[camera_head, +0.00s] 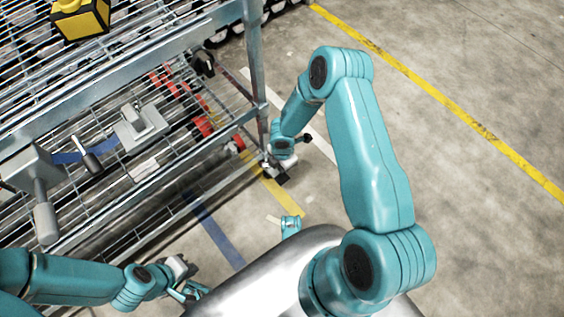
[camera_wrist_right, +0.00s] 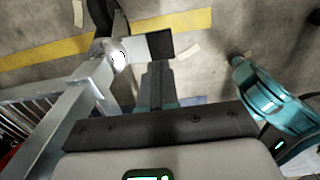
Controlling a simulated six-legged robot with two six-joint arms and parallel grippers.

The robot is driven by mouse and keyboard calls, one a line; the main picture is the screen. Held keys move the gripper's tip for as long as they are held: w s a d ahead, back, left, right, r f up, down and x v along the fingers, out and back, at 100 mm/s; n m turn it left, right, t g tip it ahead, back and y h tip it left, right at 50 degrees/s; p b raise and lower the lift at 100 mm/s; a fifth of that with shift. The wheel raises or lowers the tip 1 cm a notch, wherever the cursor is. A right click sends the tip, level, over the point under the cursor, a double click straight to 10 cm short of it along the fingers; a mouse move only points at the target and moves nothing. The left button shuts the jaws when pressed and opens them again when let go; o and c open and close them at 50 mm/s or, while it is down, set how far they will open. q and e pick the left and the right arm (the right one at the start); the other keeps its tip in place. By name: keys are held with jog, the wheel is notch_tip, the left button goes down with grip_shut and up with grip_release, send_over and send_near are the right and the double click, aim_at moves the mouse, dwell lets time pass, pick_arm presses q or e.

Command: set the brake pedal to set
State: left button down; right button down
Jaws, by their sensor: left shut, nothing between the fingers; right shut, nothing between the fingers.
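The brake pedal (camera_wrist_right: 160,45) shows in the right wrist view as a flat dark plate on a pale metal arm, beside a caster at the foot of the cart's corner post. My right gripper (camera_wrist_right: 157,68) is shut and empty, its fingertips just short of the pedal in the picture; I cannot tell whether they touch it. In the head view my right wrist is low beside that post, and the pedal is hard to separate from the gripper there. My left gripper (camera_head: 188,291) is shut and empty at the bottom, near the cart's front side.
The wire-shelf cart (camera_head: 258,60) fills the left, with a yellow and black block (camera_head: 80,20) on its upper shelf and grey metal items on the lower shelf. A yellow floor line (camera_head: 430,95) crosses the right. The concrete floor there is clear.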

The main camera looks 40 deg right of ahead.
notch_tip(320, 180, down, 6)
jog(key=shift+f+b, duration=0.25)
jog(key=shift+b, duration=0.95)
jog(key=shift+w, duration=0.1)
